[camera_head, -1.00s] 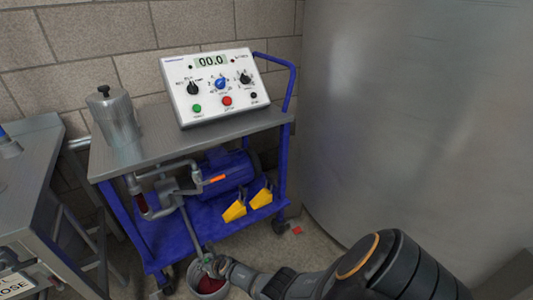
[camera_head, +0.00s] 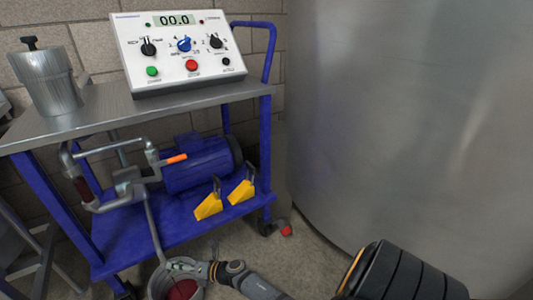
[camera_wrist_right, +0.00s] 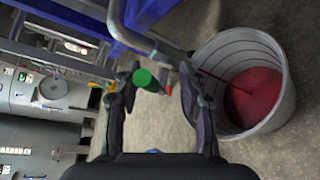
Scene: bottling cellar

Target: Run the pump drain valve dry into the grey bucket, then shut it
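The grey bucket (camera_wrist_right: 289,88) stands on the floor at the right of the wrist view, with dark red liquid (camera_wrist_right: 254,97) in it. It also shows at the lower edge of the head view (camera_head: 154,284). A thin red stream runs from the drain pipe (camera_wrist_right: 120,25) end into the bucket. The drain valve's green handle end (camera_wrist_right: 145,79) lies between the fingers of my right gripper (camera_wrist_right: 158,76), near the left finger. The fingers are apart; I cannot tell if one touches the handle. The right gripper is beside the bucket rim in the head view (camera_head: 190,266). My left gripper is not in view.
A blue cart (camera_head: 130,232) carries the blue pump (camera_head: 197,164) and two yellow wedges (camera_head: 208,206). A control box (camera_head: 185,75) reading 00.0 and a steel canister (camera_head: 50,83) stand on top. A large steel tank (camera_head: 400,110) fills the right side.

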